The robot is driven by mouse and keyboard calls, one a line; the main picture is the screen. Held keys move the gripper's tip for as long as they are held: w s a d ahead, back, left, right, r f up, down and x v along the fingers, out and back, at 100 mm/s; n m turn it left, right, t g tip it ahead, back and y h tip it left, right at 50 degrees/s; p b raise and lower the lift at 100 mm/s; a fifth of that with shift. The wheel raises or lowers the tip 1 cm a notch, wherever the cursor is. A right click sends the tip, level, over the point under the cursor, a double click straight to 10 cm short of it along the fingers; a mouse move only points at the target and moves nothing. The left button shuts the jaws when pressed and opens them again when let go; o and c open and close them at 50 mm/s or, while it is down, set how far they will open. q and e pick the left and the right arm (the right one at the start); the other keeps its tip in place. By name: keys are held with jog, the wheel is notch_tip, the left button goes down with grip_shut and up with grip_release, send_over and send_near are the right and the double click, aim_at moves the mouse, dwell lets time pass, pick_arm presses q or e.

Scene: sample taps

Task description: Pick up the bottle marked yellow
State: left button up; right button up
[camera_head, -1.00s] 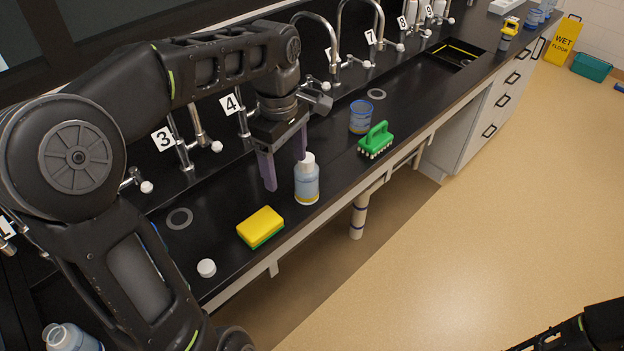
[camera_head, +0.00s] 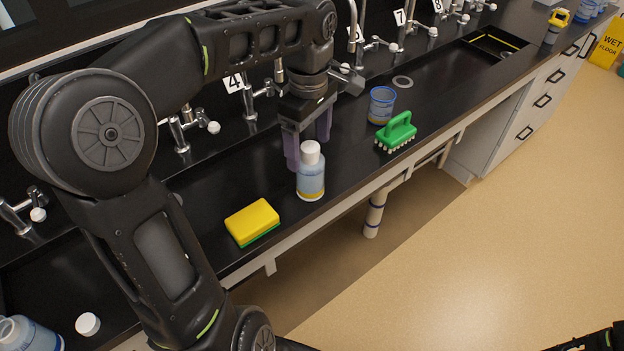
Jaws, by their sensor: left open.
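A white-capped clear bottle (camera_head: 311,182) with bluish contents and a yellow band around its base stands upright on the black counter, near its front edge. My left gripper (camera_head: 308,150) points down just behind it, with its purple fingers apart. One finger is left of the bottle's neck and the other is behind and right of it. The bottle hides part of the space between the fingers, so I cannot tell whether they touch it. Another bottle (camera_head: 28,336) is cut off at the lower left; its marking is not visible. My right gripper is out of view.
A yellow and green sponge (camera_head: 252,221) lies left of the bottle. A blue-rimmed beaker (camera_head: 381,106) and green brush (camera_head: 397,132) stand to the right. A white cap (camera_head: 87,324) lies lower left. Taps line the back. A yellow-topped bottle (camera_head: 556,25) stands far right.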

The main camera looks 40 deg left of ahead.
aim_at(310, 171)
pick_arm(q)
jog(key=shift+w, duration=0.1)
jog(key=shift+f, duration=1.3)
jog(key=shift+d+f+p, duration=0.1)
jog(key=shift+f+p, duration=0.55)
jog(key=shift+f, duration=2)
grip_shut()
